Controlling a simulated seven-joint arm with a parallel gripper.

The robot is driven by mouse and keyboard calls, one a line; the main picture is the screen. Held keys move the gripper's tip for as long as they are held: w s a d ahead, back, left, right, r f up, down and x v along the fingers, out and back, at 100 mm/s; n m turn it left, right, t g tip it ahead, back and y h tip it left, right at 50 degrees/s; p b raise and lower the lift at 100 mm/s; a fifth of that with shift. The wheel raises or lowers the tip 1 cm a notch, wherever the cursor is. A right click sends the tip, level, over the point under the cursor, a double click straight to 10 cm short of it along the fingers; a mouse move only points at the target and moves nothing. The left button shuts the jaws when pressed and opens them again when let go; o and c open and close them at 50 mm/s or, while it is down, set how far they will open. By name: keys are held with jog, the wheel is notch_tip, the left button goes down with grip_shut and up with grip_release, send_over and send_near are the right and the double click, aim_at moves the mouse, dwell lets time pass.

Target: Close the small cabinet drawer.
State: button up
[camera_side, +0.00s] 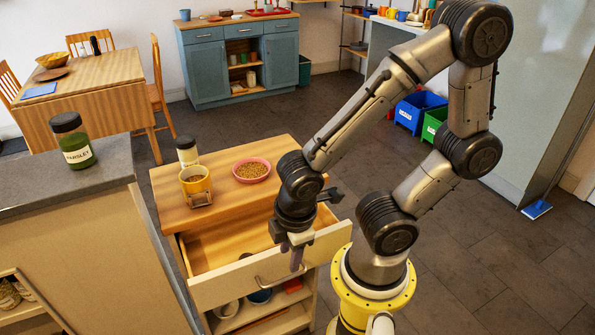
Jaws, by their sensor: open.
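The small cabinet (178,208) has a wooden top and stands left of my yellow base. Its drawer (226,284) is pulled well out, and the part of the inside that shows is bare wood. The drawer's cream front carries a curved metal handle (270,281). My gripper (297,258) is open and points down at the drawer front, above and just right of the handle. I cannot tell whether its fingers touch the front. My wrist hides part of the drawer's inside and its back right.
On the cabinet top are a yellow cup (196,184), a jar with a dark lid (187,151) and a pink bowl (252,170) of grains. A grey counter (110,170) with a parsley jar (73,142) stands close on the left. Open shelves below the drawer hold several dishes.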

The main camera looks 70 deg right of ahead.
jog(key=d+r+m+t, duration=0.2)
jog(key=r+m, duration=0.2)
jog(key=r, duration=0.4)
jog(key=d+r+m+t+y, duration=0.1)
jog(key=r+m, duration=0.3)
jog(key=r, duration=0.4)
jog(key=shift+d+m+t+y, duration=0.3)
jog(key=shift+d+m+t, duration=0.15)
jog(key=shift+d, duration=0.4)
